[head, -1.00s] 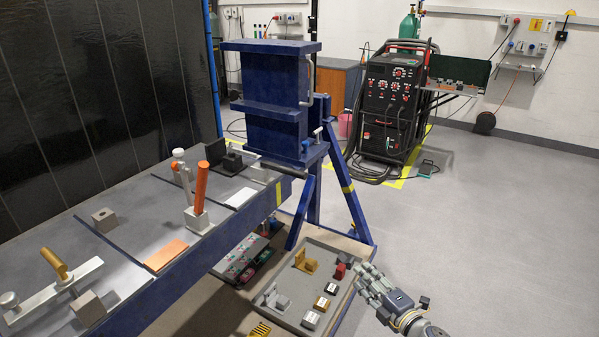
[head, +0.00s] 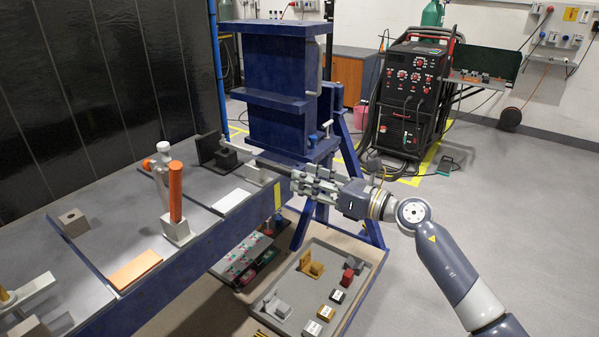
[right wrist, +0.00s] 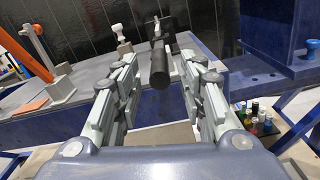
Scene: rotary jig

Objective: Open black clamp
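The black clamp (head: 207,149) stands at the far end of the blue bench, its dark bar handle pointing right toward my right gripper (head: 306,181). In the right wrist view the round black handle (right wrist: 159,70) shows end-on in the gap between the fingers of my right gripper (right wrist: 158,72). The fingers are apart, with space on both sides of the handle. I cannot tell how far the handle reaches between them. In the head view the fingers partly hide the handle's end. My left gripper is not in view.
An orange-handled clamp (head: 175,195) stands nearer on the bench, beside an orange plate (head: 134,269). A blue fixture (head: 282,95) rises just behind my right gripper. A tray (head: 357,298) of small parts lies below. Open floor lies to the right.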

